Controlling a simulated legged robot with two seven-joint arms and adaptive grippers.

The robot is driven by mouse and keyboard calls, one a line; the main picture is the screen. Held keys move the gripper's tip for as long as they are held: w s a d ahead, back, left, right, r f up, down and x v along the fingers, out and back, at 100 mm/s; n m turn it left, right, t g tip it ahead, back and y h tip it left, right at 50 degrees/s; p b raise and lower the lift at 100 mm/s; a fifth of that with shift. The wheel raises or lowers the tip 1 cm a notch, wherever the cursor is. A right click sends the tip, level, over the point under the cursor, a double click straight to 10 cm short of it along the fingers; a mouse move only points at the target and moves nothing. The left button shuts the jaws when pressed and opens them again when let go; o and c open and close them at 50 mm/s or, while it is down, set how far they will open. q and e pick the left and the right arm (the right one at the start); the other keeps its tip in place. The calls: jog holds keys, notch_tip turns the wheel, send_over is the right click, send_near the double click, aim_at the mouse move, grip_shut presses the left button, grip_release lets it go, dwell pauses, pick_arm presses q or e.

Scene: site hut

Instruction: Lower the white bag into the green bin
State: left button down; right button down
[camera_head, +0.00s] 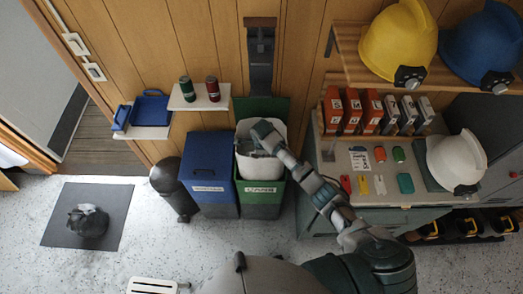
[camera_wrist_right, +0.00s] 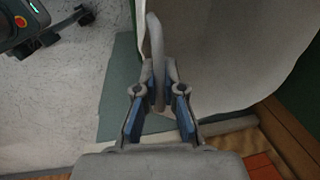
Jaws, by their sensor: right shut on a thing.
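The white bag (camera_head: 246,160) is at the mouth of the green bin (camera_head: 260,205), with its upper part showing above the front rim. How deep it sits is hidden. The bin's green lid stands open behind it. My right gripper (camera_head: 262,138) is over the bin at the top of the bag. In the right wrist view, my right gripper (camera_wrist_right: 160,103) is shut on the bag's pale loop handle (camera_wrist_right: 156,45). The white bag (camera_wrist_right: 225,50) hangs beside the fingers there. My left gripper is in neither view.
A blue bin (camera_head: 208,170) stands directly left of the green bin, with a dark cylindrical bin (camera_head: 170,182) beyond it. A counter (camera_head: 375,185) with tools and a white helmet is close on the right. A black bag (camera_head: 88,221) lies on a dark mat.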

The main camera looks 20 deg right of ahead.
jog(key=shift+f, duration=0.25)
jog(key=shift+a, duration=0.2)
jog(key=shift+f, duration=0.25)
jog(key=b, duration=0.2)
send_over(261, 169)
jog(key=shift+w+d+f, duration=0.1)
jog(key=shift+f, duration=2.2)
jog(key=shift+f+b, duration=0.45)
jog(key=shift+f, duration=0.65)
jog(key=shift+f+b, duration=1.95)
jog(key=shift+f, duration=1.75)
